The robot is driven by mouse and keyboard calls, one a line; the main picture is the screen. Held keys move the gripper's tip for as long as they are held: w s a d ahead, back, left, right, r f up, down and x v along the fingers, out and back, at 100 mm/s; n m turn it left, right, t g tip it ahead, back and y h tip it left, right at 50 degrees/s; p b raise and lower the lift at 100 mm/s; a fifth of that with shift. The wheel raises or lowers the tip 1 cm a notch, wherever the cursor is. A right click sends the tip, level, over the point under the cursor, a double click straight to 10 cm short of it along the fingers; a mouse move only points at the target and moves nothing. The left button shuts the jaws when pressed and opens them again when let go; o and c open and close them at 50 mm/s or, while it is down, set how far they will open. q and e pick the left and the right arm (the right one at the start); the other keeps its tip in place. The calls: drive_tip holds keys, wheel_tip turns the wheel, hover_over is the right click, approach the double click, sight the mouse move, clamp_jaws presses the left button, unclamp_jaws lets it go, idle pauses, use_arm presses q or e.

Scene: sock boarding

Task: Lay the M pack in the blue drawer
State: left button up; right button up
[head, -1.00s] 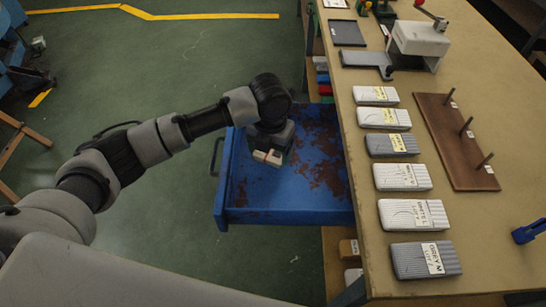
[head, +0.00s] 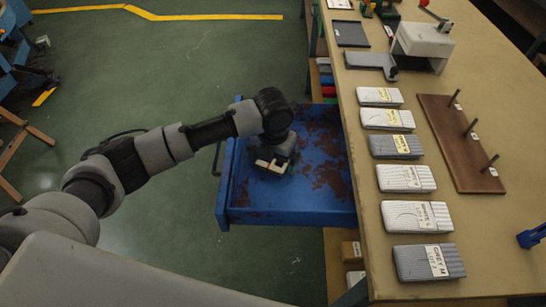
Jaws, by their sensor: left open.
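The blue drawer (head: 290,215) is pulled out from the left side of the bench. Its floor has rusty, worn patches, and I see no pack in its visible part. My left gripper (head: 271,166) is open, pointing down over the drawer's left half. I see nothing between its fingers, though the arm covers part of the drawer behind it. A grey pack labelled GREY M (head: 428,262) lies flat at the near end of a row on the bench, apart from the gripper. My right gripper is out of view.
A pack labelled WHITE L (head: 416,216) and several other packs lie farther along the bench (head: 480,225). A brown board (head: 455,150) with upright pegs stands to their right. A white press-like device (head: 422,42) is at the back. Green floor lies left of the drawer.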

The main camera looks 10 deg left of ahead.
use_arm(q)
wheel_tip(320, 180, up, 12)
drive_tip(key=p, duration=0.2)
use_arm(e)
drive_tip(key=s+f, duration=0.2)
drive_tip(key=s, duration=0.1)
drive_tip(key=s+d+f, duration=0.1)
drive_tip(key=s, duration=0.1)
